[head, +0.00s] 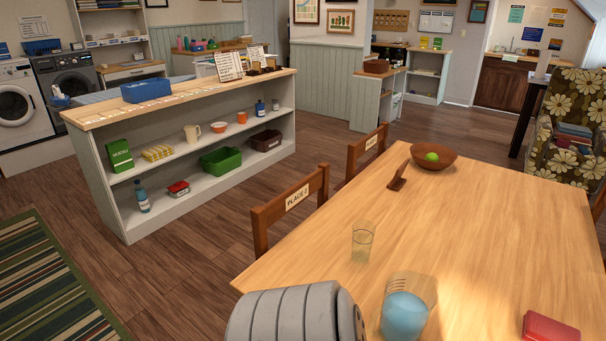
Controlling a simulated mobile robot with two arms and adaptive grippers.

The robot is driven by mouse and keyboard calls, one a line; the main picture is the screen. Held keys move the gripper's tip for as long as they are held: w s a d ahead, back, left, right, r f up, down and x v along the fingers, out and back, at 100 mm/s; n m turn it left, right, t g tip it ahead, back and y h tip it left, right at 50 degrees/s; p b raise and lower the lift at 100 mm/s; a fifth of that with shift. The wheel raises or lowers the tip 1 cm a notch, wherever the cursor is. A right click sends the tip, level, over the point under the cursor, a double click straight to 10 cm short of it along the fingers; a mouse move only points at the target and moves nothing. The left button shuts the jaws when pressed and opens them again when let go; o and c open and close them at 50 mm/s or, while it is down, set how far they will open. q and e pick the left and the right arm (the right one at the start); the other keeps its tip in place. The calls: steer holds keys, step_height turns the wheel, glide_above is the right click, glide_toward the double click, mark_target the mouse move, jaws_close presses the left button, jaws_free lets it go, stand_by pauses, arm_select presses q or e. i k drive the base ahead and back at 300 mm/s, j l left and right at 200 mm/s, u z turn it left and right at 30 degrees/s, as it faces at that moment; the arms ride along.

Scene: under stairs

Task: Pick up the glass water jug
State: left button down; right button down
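A clear, wide-mouthed glass vessel (425,286) stands on the near part of the wooden table (480,235). It looks like the glass water jug. A rounded blue shape (404,316) shows at it; I cannot tell whether this is inside the glass or in front of it. The vessel's lower part is close to the picture's bottom edge, and no handle can be made out. A smaller clear drinking glass (362,243) stands farther back, near the table's left edge.
A brown bowl (433,157) with a green ball and a small brown stand (398,177) are at the table's far end. A red box (549,328) lies at near right. Chairs (291,204) line the left edge. The table's middle is clear. A low shelf (190,168) stands beyond.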

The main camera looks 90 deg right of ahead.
mark_target(410, 300)
steer(key=z, duration=4.45)
steer(key=u, duration=0.3)
